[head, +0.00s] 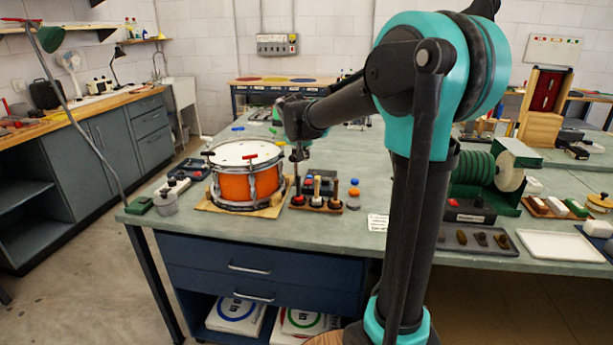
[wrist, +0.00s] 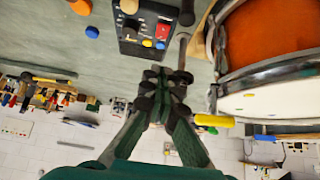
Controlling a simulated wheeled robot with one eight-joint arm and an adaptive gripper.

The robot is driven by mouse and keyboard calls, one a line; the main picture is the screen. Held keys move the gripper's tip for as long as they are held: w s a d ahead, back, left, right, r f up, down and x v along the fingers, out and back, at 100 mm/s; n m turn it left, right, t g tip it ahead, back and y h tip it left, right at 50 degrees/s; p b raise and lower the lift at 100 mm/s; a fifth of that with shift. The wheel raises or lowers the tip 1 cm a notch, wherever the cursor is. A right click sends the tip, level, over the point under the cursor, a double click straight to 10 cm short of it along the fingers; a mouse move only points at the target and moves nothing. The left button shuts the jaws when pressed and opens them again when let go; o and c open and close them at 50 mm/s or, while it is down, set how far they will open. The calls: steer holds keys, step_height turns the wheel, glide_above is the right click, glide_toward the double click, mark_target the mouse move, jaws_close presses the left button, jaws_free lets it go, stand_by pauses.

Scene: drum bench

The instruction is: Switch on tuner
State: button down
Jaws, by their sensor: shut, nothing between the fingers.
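A small black box with coloured buttons and a dark knob, which looks like the tuner, shows at the top of the wrist view (wrist: 148,28). In the head view the box (head: 318,183) stands just right of the drum, partly hidden behind a wooden rack. Its red, yellow and blue parts are visible; whether it is on I cannot tell. My gripper (wrist: 160,76) is shut and empty, its tips close to the box's edge in the wrist view; contact cannot be told. In the head view my gripper (head: 300,154) hangs above and behind the box, beside the drum.
An orange drum (head: 248,184) with a metal rim stands close on the left, on a wooden board. A wooden rack (head: 316,206) with dark-handled pieces stands in front of the box. Orange-topped and blue-topped bottles (head: 353,195) stand to its right. The green bench front is mostly clear.

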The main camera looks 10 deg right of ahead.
glide_above(308, 183)
steer(key=f, duration=0.8)
steer(key=shift+s+a+f, duration=0.1)
steer(key=shift+s+a, duration=0.05)
steer(key=shift+s, duration=0.15)
steer(key=shift+s+a+f, duration=0.1)
steer(key=shift+s+f, duration=0.05)
steer(key=shift+f, duration=0.45)
steer(key=shift+s+f, duration=0.15)
steer(key=shift+f, duration=1.1)
steer(key=shift+s, duration=0.1)
steer(key=shift+s+f, duration=0.1)
steer(key=shift+f, duration=0.35)
steer(key=shift+r, duration=0.2)
steer(key=shift+r, duration=0.6)
steer(key=shift+r, duration=0.1)
